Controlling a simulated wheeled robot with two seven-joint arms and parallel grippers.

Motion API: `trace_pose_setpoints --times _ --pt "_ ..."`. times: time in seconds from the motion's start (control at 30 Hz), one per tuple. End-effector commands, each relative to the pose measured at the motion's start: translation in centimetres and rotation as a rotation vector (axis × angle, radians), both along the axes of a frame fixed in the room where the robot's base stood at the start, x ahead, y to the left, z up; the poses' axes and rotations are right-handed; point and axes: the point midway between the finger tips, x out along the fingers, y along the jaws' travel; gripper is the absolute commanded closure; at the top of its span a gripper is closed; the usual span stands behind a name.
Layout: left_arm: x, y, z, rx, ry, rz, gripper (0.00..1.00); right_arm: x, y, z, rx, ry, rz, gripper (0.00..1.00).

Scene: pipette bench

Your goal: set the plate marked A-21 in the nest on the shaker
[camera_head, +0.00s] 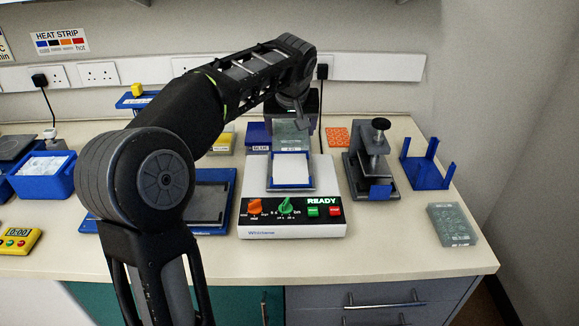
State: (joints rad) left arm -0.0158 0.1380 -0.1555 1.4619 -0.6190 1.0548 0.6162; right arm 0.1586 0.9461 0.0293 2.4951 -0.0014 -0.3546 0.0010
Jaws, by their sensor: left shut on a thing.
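The shaker (325,192) stands in the middle of the bench, with a lit READY display, an orange knob and a green knob. Its nest (290,185) is a blue frame around a white pad, with nothing on it. My left gripper (299,117) is shut on a clear greenish plate (291,138), above and just behind the nest. The plate has a small label on its front edge, too small to read surely. A second clear plate (452,225) lies on the bench at the right; I cannot read its marking. My right gripper is not in view.
A grey clamp press (358,172) stands close right of the shaker, with a blue rack (428,182) beyond it. A dark flat device on a blue base (229,178) sits close left. A blue ice box (45,186) and yellow timer (17,241) are far left. The front right bench is mostly clear.

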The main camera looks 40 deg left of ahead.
Motion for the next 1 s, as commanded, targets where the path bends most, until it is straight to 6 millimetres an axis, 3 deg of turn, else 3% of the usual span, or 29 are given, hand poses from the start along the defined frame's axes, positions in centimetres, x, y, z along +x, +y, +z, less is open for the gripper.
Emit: trace_pose_setpoints --times 0.3,0.73,1.0 --pt "-0.1 0.1 -5.1 0.0 0.004 0.001 0.62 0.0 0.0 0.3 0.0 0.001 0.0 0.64" --pt "0.0 0.0 -6.2 0.0 0.001 0.0 0.62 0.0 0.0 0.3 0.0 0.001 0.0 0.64" --pt "0.0 0.0 -9.4 -0.001 0.002 0.0 0.62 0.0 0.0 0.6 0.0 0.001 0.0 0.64"
